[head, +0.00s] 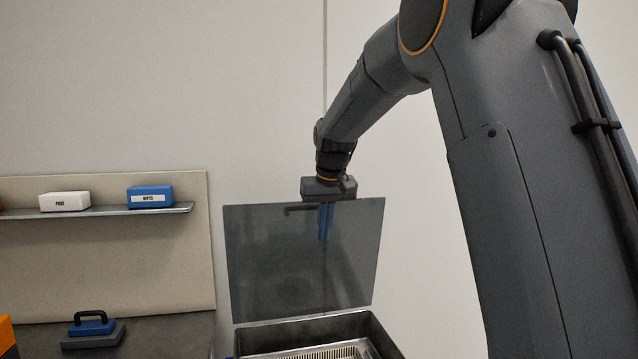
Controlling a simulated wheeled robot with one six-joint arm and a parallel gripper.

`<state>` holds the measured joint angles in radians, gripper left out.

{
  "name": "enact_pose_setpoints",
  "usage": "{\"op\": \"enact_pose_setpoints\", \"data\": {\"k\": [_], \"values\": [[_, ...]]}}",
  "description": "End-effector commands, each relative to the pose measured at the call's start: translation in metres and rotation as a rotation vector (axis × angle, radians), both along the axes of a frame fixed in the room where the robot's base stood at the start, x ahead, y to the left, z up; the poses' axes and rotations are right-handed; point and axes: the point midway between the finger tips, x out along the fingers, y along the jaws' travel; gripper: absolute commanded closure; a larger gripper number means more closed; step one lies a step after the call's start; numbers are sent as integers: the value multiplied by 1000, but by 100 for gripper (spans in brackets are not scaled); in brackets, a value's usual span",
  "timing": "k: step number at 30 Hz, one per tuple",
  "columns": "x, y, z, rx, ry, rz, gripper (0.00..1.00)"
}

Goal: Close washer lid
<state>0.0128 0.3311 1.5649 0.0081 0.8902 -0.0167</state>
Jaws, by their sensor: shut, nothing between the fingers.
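The washer lid (270,250) is a dark, glossy, tinted panel standing open, nearly upright, above the back of the washer. A dark handle shows near its top edge. The washer (385,335) is a metal tub at the bottom of the view, open at the top, with its lower part cut off by the frame. My gripper (325,238) points down at the lid's upper edge, right of its middle. Its blue fingers are shut and empty and look dimmed, as if seen through the panel. I cannot tell whether they touch the lid.
A light slotted basket or rack (330,353) shows inside the tub. At left, a shelf (110,211) holds a white box (64,201) and a blue box (150,197). My arm fills the right side.

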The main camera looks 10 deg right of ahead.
Motion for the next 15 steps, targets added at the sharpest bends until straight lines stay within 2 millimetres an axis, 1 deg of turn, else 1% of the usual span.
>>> {"op": "enact_pose_setpoints", "data": {"k": [1,3,6,9,10,12,15], "values": [[20,-1,32,0,-29,0,100],[40,-3,67,0,-59,-1,100],[62,-4,110,-1,-98,-1,100],[76,-6,142,-1,-127,-1,100],[79,-6,150,-1,-134,-1,100],[84,-7,162,-1,-145,-1,100],[88,-7,170,-2,-154,-1,100]]}}
